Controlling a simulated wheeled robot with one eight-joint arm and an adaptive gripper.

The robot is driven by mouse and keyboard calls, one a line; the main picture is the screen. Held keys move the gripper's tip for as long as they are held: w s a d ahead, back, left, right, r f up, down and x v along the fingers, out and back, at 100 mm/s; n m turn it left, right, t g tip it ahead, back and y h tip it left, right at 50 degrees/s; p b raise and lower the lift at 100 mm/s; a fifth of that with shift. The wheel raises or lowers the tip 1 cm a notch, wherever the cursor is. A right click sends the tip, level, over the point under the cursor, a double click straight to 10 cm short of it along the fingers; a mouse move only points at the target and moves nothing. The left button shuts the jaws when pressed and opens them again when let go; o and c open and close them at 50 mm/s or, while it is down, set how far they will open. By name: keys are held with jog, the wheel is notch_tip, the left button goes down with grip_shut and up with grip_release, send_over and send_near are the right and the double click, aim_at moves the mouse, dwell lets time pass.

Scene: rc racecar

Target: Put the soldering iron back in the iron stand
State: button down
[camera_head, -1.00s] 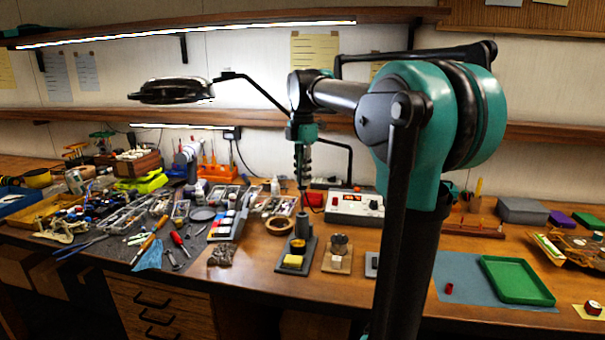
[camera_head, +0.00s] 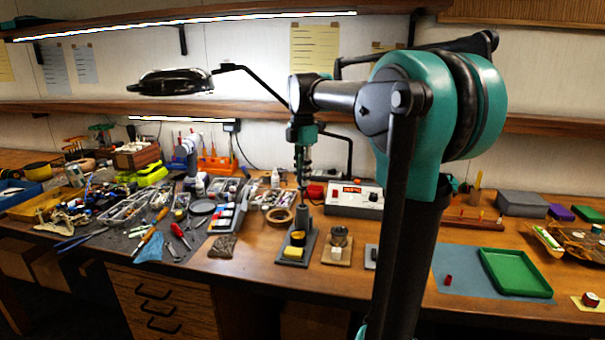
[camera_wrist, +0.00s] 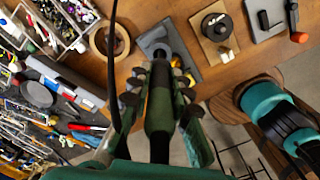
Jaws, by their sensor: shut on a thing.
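My gripper (camera_head: 302,178) points down above the iron stand and is shut on the soldering iron. In the wrist view the gripper fingers (camera_wrist: 158,88) close around the iron's dark handle (camera_wrist: 158,125). The iron's tip is hard to make out. The iron stand is a grey upright holder (camera_head: 303,218) on a flat grey base with a yellow sponge (camera_head: 293,251). In the wrist view the stand's grey base (camera_wrist: 180,38) lies just beyond the fingertips, partly hidden by the gripper and iron.
A brown block with a round dark holder (camera_head: 338,237) stands right of the stand. A tape roll (camera_head: 279,215) is close on its left, and the soldering station (camera_head: 356,197) is behind. A cable (camera_wrist: 112,60) runs past the gripper. Left, tools crowd the dark mat.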

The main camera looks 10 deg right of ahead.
aim_at(303, 192)
jog(key=shift+f, duration=2.8)
